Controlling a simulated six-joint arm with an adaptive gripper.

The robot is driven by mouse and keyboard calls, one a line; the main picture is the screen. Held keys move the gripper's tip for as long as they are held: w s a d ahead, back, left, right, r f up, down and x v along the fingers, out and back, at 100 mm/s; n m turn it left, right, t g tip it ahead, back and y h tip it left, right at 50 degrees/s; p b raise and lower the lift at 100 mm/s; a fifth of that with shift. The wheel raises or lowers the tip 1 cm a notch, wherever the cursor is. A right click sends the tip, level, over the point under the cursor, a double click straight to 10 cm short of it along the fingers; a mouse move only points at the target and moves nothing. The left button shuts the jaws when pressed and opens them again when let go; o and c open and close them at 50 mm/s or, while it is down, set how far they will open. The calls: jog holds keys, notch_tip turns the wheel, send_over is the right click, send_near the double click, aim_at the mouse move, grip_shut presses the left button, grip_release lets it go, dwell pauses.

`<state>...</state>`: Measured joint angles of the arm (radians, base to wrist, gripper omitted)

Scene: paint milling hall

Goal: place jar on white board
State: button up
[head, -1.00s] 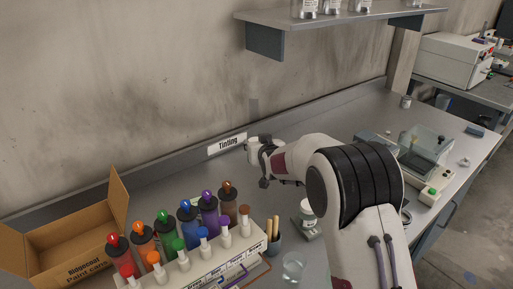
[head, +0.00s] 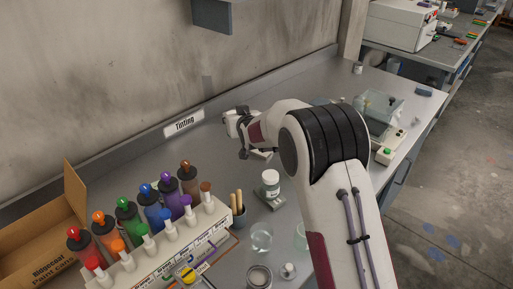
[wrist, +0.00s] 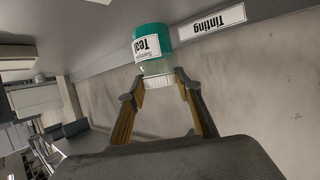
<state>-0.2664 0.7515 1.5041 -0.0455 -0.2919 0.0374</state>
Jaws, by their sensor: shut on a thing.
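My gripper (wrist: 162,98) is shut on a jar (wrist: 153,50) in the wrist view. The jar has a ridged white lid, clear glass, teal contents and a white label reading Teal. The fingers hold it at the lid. That view is upside down, so the jar hangs roughly upright, off the bench. In the head view my gripper (head: 258,153) is dark and small, beyond my arm near the wall; the held jar cannot be made out there. I cannot clearly make out a white board in either view.
Another white-lidded jar (head: 270,182) stands on a small grey plate. Left of it are a brush cup (head: 238,214), colourant bottles (head: 127,218) and a cardboard box (head: 40,245). Glassware (head: 261,236) stands in front. A balance (head: 382,112) is at right. The Tinting sign (head: 184,123) is at the wall.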

jog(key=shift+w+d+r+n+g+y, duration=0.25)
jog(key=shift+w+d+r+n+y, duration=0.6)
jog(key=shift+d, duration=2.9)
jog(key=shift+w+d+r+n+g+y, duration=0.25)
jog(key=shift+w+d+r, duration=1.15)
jog(key=shift+d, duration=2.35)
jog(key=s+a+f+n+g+y, duration=0.1)
jog(key=s+a+f+n+y, duration=0.1)
jog(key=s+a, duration=0.2)
jog(key=shift+s+n+g+y, duration=0.3)
jog(key=shift+n+g+y, duration=0.1)
jog(key=shift+f, duration=0.1)
notch_tip(320, 180, down, 6)
jog(key=shift+f, duration=0.15)
jog(key=shift+f, duration=1.8)
